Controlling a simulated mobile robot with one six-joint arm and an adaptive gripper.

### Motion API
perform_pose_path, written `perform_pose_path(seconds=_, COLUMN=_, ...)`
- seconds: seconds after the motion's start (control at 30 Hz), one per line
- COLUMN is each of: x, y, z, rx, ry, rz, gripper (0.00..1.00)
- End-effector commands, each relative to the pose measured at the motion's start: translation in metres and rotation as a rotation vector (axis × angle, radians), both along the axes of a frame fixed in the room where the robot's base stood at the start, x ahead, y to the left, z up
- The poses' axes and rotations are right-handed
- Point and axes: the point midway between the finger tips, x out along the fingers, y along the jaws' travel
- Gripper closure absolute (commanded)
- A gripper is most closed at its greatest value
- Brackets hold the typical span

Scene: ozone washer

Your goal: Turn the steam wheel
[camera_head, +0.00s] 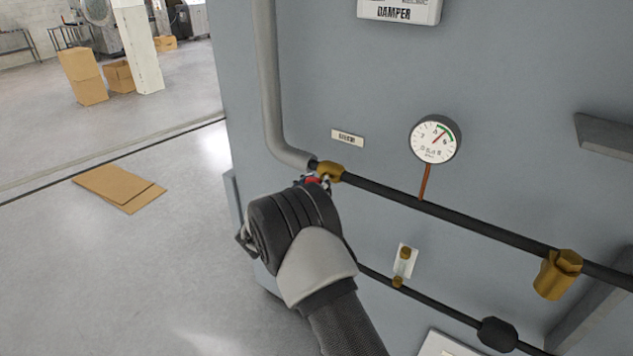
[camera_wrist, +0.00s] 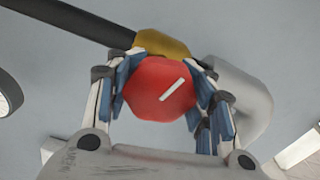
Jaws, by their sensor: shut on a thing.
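The steam wheel (camera_wrist: 158,88) is a red round knob with a white stripe on its face. In the wrist view it sits between the blue-padded fingers of my gripper (camera_wrist: 163,92), which are shut on it from both sides. The white stripe is slanted, rising to the right. The wheel is mounted on a brass valve (camera_wrist: 163,43) on the pipe. In the head view only a bit of red of the wheel (camera_head: 313,180) shows beside the brass valve (camera_head: 329,170). My wrist and arm hide most of the gripper there.
A small label (camera_head: 347,138) is above the valve on the grey machine panel (camera_head: 400,85). A round gauge (camera_head: 435,139) and a brass fitting (camera_head: 557,274) are to the right along the dark pipe (camera_head: 460,219). Flat cardboard (camera_head: 119,187) lies on the open floor at left.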

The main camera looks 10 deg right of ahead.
Motion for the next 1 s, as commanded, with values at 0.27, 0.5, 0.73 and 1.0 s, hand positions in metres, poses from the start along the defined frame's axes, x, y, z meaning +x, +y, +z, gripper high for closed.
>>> perform_pose_path(seconds=0.27, x=-0.0001, y=-0.0001, z=0.0003, rx=-0.073, ry=0.076, rz=0.000, gripper=0.79)
perform_pose_path(seconds=0.5, x=-0.0001, y=-0.0001, z=-0.0003, rx=-0.091, ry=0.094, rz=-0.001, gripper=0.79)
perform_pose_path(seconds=0.73, x=-0.0001, y=-0.0001, z=-0.0004, rx=-0.091, ry=0.095, rz=0.000, gripper=0.79)
perform_pose_path(seconds=1.0, x=-0.0001, y=-0.0001, z=-0.0003, rx=-0.091, ry=0.095, rz=0.000, gripper=0.44)
